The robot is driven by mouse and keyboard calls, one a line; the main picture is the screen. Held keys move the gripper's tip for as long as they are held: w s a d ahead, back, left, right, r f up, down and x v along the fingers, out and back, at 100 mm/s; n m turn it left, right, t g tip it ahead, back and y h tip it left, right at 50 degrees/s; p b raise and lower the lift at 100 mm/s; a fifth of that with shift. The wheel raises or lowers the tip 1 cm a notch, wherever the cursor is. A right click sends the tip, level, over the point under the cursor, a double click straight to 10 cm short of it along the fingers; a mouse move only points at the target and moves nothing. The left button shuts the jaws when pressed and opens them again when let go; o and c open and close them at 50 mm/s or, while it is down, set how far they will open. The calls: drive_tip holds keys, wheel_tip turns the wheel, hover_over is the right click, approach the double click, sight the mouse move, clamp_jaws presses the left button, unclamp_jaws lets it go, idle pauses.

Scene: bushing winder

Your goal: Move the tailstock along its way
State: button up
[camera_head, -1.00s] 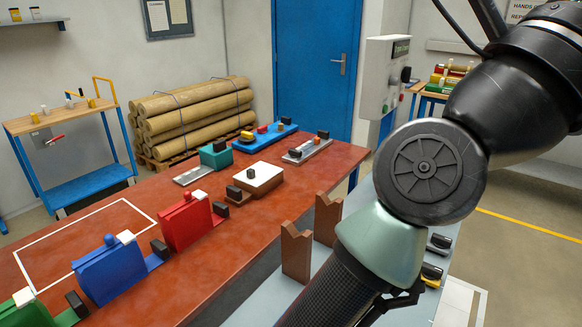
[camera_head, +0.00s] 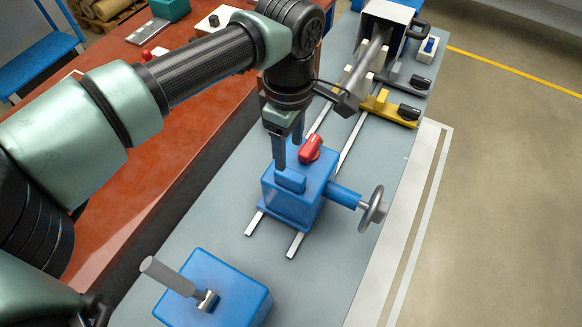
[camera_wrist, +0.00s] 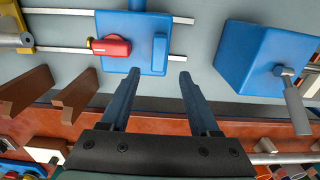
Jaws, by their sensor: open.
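The tailstock (camera_head: 309,205) is a blue block on two pale rails (camera_head: 256,222), the way, in the head view. It has a handwheel (camera_head: 373,208) on its right side. A red lever (camera_head: 311,149) and a raised blue grip bar (camera_head: 290,180) are on its top. My gripper (camera_head: 289,158) points down just over the bar, open and empty. In the wrist view, the tailstock (camera_wrist: 143,60) lies beyond my gripper (camera_wrist: 158,75), with the bar (camera_wrist: 159,53) lined up with the gap between the fingers. Whether they touch it, I cannot tell.
A blue box with a grey handle (camera_head: 220,287) stands nearer on the grey bench. At the far end are a grey shaft (camera_head: 367,66), a yellow support (camera_head: 388,107) and black-knobbed parts (camera_head: 410,112). Brown notched posts (camera_wrist: 75,95) show in the wrist view. Rail ends nearest me are clear.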

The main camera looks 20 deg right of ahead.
sight(290, 173)
wheel_tip(290, 173, down, 10)
drive_tip(key=shift+d+f+p, duration=0.1)
drive_tip(key=shift+p, duration=0.7)
clamp_jaws()
idle(0.9)
